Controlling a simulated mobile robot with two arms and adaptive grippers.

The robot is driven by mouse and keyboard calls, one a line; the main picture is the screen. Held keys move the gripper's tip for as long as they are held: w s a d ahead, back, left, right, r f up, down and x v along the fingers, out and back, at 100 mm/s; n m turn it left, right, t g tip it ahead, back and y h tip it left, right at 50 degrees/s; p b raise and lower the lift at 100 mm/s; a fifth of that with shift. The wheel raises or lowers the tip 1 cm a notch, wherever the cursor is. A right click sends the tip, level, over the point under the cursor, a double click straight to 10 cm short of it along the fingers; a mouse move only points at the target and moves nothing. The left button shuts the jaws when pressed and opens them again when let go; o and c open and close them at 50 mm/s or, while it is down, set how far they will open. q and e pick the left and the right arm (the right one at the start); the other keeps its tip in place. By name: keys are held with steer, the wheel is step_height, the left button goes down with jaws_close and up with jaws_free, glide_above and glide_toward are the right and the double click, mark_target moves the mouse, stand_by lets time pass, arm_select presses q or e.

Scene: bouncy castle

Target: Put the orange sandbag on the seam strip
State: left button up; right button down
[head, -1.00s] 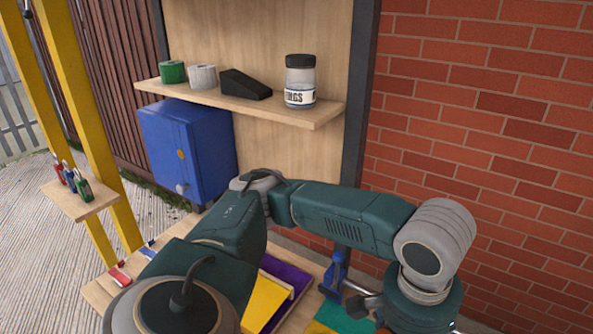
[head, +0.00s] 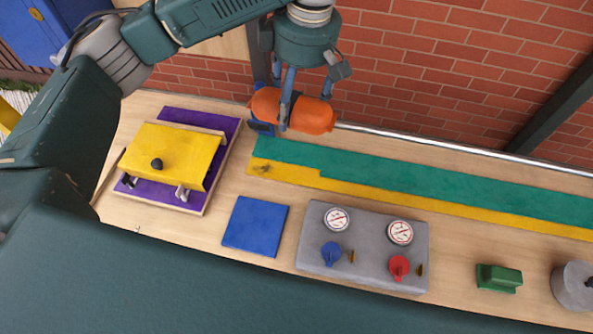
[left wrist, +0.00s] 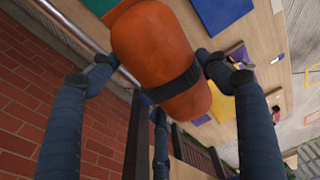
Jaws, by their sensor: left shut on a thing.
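The orange sandbag (head: 312,114), a rounded roll with a dark strap, is held in my left gripper (head: 288,112). The gripper's dark blue fingers close around it, and it appears to be above the back edge of the bench, near the strip's left end. In the left wrist view the sandbag (left wrist: 150,45) fills the space between the fingers. The seam strip (head: 430,187), a long teal and yellow band, lies along the back of the bench. The gap between sandbag and strip is hard to judge. My right gripper is not in view.
A metal rail (head: 450,147) runs behind the strip by the brick wall (head: 440,70). On the bench are a purple board (head: 226,128) with a yellow flap (head: 180,150), a blue square (head: 255,226), a grey gauge panel (head: 365,245) and a green block (head: 498,278).

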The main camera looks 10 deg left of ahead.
arm_select(q)
steer(key=shift+w+d+r+n, duration=0.1)
steer(key=shift+w+d+n, duration=0.2)
steer(key=shift+n, duration=0.3)
step_height(320, 180, down, 20)
steer(key=shift+w+r, duration=0.1)
steer(key=o, duration=2)
steer(key=shift+f, duration=0.2)
